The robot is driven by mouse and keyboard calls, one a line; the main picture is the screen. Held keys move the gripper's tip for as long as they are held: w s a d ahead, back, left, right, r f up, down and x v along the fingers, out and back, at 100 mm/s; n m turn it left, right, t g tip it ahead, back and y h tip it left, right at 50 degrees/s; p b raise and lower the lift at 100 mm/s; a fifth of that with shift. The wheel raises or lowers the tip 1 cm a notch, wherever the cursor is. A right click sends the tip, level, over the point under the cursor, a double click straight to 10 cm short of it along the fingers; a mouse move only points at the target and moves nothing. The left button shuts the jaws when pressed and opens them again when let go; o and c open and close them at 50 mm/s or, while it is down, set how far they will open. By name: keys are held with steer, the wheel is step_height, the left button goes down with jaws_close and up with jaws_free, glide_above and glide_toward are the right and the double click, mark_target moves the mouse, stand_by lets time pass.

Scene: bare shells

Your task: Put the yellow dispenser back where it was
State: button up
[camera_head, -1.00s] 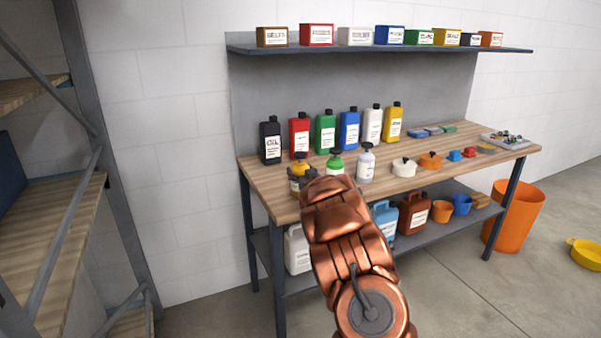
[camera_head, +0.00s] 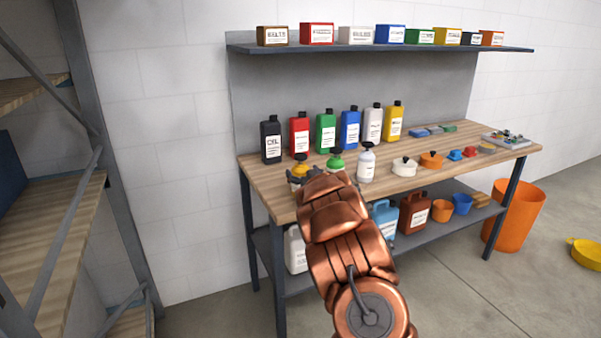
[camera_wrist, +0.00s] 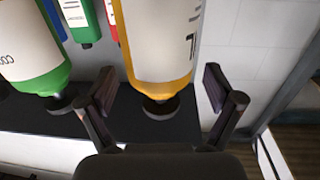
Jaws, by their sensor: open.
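The yellow dispenser (camera_head: 300,168), with a dark pump top, stands on the workbench's left front part, partly hidden by my gripper (camera_head: 302,180). In the wrist view, the dispenser (camera_wrist: 160,72) appears upside down, with a white label, yellow shoulder and dark pump. My gripper (camera_wrist: 158,88) is open there, one finger on each side of the dispenser, with visible gaps at its shoulder and pump. A green-topped dispenser (camera_head: 336,161) stands just right of it and also shows at left in the wrist view (camera_wrist: 40,85). A white dispenser (camera_head: 366,165) stands further right.
The wooden bench (camera_head: 470,150) has a row of coloured bottles (camera_head: 325,132) behind the dispensers. A white pot (camera_head: 404,168) and an orange pot (camera_head: 431,160) lie to the right. A metal rack (camera_head: 105,170) stands at left.

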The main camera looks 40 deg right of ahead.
steer(key=b+v, duration=0.1)
steer(key=v, duration=0.9)
steer(key=shift+s+b, duration=0.2)
steer(key=shift+b, duration=0.15)
steer(key=shift+a+r, duration=0.1)
steer(key=shift+r, duration=0.05)
steer(key=s+a+f+g+y, duration=0.1)
steer(key=s+a+g, duration=0.4)
steer(key=a, duration=0.5)
steer(key=s+a+f+g+y, duration=0.1)
steer(key=s+a+f+g, duration=0.15)
steer(key=s+a, duration=0.65)
steer(key=s+a+f+g+y, duration=0.1)
steer(key=s+a+g+y, duration=0.3)
steer(key=a, duration=0.8)
steer(key=s+a+n+g+y, duration=0.1)
steer(key=s+a+n+g, duration=0.3)
steer(key=s+a, duration=1.2)
steer(key=s+g, duration=0.2)
steer(key=s, duration=0.2)
steer(key=shift+s+a+f+n, duration=0.15)
steer(key=shift+s+f+n, duration=0.15)
steer(key=shift+n, duration=0.1)
